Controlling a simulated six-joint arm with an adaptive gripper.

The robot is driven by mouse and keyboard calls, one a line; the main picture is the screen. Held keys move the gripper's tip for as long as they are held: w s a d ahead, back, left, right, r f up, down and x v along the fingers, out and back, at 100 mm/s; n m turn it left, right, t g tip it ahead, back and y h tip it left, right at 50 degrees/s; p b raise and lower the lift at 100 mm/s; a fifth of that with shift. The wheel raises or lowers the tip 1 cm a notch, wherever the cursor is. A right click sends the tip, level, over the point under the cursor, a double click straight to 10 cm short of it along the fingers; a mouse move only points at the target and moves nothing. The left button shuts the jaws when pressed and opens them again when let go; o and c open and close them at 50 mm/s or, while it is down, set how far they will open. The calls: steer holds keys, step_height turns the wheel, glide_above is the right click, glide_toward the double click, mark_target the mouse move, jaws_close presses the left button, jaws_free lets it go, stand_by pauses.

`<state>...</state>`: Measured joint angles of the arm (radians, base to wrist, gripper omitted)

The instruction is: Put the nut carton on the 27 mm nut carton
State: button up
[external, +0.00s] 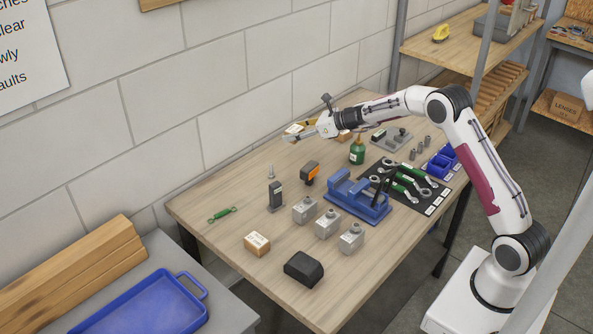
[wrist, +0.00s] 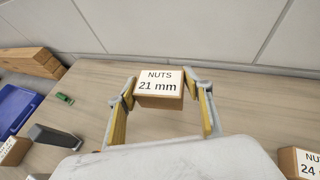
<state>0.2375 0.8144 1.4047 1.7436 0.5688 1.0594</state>
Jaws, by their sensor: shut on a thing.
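My gripper (external: 297,133) is at the back of the table near the wall, shut on a small brown carton with a white top label. In the wrist view the held carton (wrist: 159,90) reads "NUTS 21 mm" and sits level between the two fingers (wrist: 163,103). I cannot tell whether it touches the table. Another carton (external: 257,243) stands at the table's front left, its label too small to read; in the wrist view a carton (wrist: 14,150) is cut by the left edge.
A green turnbuckle (external: 222,214), an upright dark device (external: 275,195), an orange-black tool (external: 309,172), several grey blocks (external: 327,224), a blue vise (external: 358,199) and a black case (external: 304,268) stand on the table. The table's left end is mostly clear.

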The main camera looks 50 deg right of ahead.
steer(key=shift+a, duration=0.1)
steer(key=a+r+n+y, duration=0.1)
steer(key=a+r+y, duration=0.15)
steer(key=a, duration=0.75)
steer(key=r+n+g+y, duration=0.2)
steer(key=n+g+y, duration=0.2)
steer(key=n+g, duration=0.25)
glide_above(256, 239)
steer(key=shift+t, duration=0.45)
steer(key=shift+f, duration=0.1)
steer(key=shift+f, duration=3.1)
